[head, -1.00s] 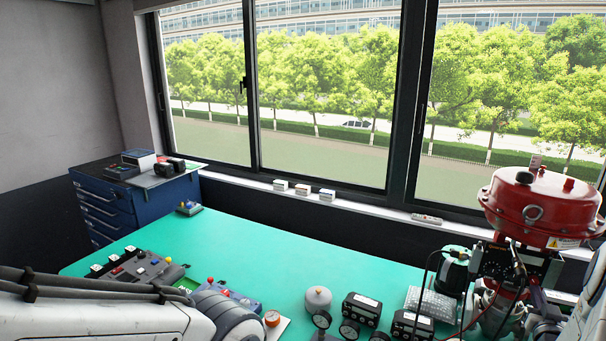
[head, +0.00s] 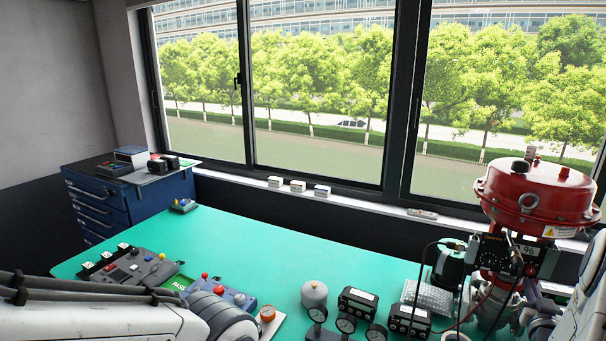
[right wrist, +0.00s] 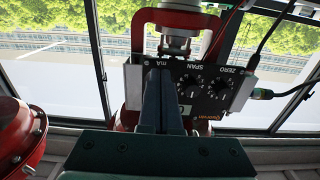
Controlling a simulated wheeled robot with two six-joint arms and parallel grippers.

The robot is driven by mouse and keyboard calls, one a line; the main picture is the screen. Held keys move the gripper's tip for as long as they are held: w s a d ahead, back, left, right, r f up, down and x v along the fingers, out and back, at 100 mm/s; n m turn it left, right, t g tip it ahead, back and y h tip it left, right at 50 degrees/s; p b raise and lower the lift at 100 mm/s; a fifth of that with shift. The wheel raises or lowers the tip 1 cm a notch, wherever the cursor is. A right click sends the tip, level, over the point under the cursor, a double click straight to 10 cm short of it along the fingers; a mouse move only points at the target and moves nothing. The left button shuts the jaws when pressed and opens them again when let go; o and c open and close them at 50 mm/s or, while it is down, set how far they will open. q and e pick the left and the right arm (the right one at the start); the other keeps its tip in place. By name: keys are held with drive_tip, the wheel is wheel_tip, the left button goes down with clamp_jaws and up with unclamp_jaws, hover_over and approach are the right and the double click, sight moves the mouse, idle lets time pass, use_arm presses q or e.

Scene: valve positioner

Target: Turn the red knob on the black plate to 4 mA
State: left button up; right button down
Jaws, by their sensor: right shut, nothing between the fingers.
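The black plate (head: 492,250) is mounted below the red domed actuator (head: 535,195) at the right of the head view. In the right wrist view the plate (right wrist: 222,78) appears upside down, with SPAN, ZERO and mA lettering and black slotted dials. A small red round part (head: 531,270) shows at the plate's lower right in the head view; I cannot tell if it is the knob. My right gripper (right wrist: 163,75) is shut and empty, its fingers in front of the mA end of the plate. They hide that part, and contact cannot be told. My left gripper is out of view.
Red and black cables hang around the plate. Gauges (head: 346,325), black boxes (head: 357,303) and a grey keypad (head: 428,297) stand left of the valve on the green bench (head: 270,250). The bench's middle is clear. Control boxes (head: 128,268) lie at left.

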drive_tip(key=shift+b+v, duration=0.4)
drive_tip(key=shift+v, duration=2.05)
